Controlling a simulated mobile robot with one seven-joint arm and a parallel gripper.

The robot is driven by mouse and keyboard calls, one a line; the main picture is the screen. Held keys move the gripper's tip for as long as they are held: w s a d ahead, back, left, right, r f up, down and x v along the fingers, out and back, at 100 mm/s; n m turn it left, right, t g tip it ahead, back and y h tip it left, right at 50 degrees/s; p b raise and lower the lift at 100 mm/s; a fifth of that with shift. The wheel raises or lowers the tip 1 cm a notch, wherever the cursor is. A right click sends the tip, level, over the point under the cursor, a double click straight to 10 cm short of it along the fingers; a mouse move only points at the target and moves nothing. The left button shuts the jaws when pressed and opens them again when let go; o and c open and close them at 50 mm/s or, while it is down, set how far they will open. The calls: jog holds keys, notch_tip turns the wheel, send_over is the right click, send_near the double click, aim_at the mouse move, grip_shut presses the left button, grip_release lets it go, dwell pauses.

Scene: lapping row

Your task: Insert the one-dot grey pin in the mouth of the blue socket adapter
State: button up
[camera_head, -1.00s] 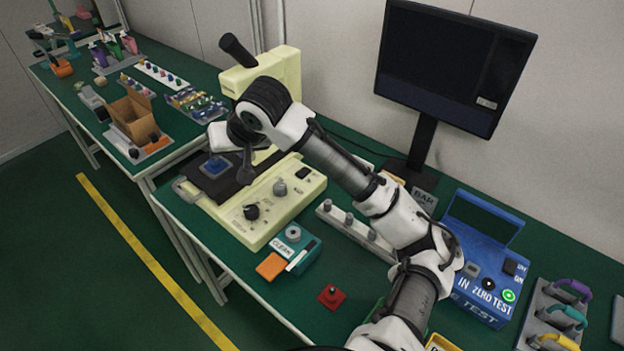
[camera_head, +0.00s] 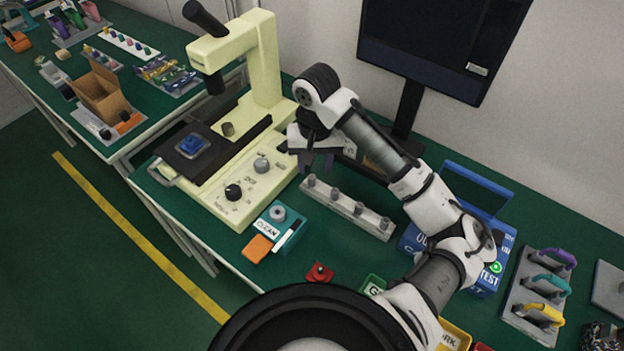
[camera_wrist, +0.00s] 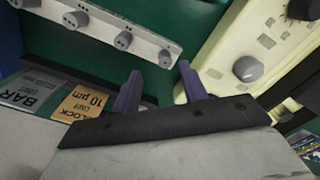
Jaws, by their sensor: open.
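The leftmost pin (camera_head: 311,180) in the head view is nearest my gripper (camera_head: 318,166). In the wrist view my gripper (camera_wrist: 160,70) is open and empty, with purple fingers pointing towards the rail; the end pin (camera_wrist: 165,58) shows just past the fingertips, apparently not between them. A blue square piece (camera_head: 193,145), possibly the blue socket adapter, sits on the dark stage of the cream microscope. Its mouth cannot be made out.
The cream microscope (camera_head: 262,60) stands left of my gripper, its knobbed base (camera_head: 225,190) close to the rail. A monitor (camera_head: 440,45) is behind. A teal CLEAN box (camera_head: 280,226) and a red piece (camera_head: 319,272) lie in front.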

aim_at(312, 177)
jog(key=shift+w+a+f+p, duration=0.1)
jog(key=shift+a+f+p, duration=0.2)
jog(key=shift+f, duration=1.1)
jog(key=shift+w+a+f+p, duration=0.1)
jog(key=shift+f+p, duration=0.25)
jog(key=shift+f, duration=1)
jog(key=shift+c, duration=0.3)
grip_shut()
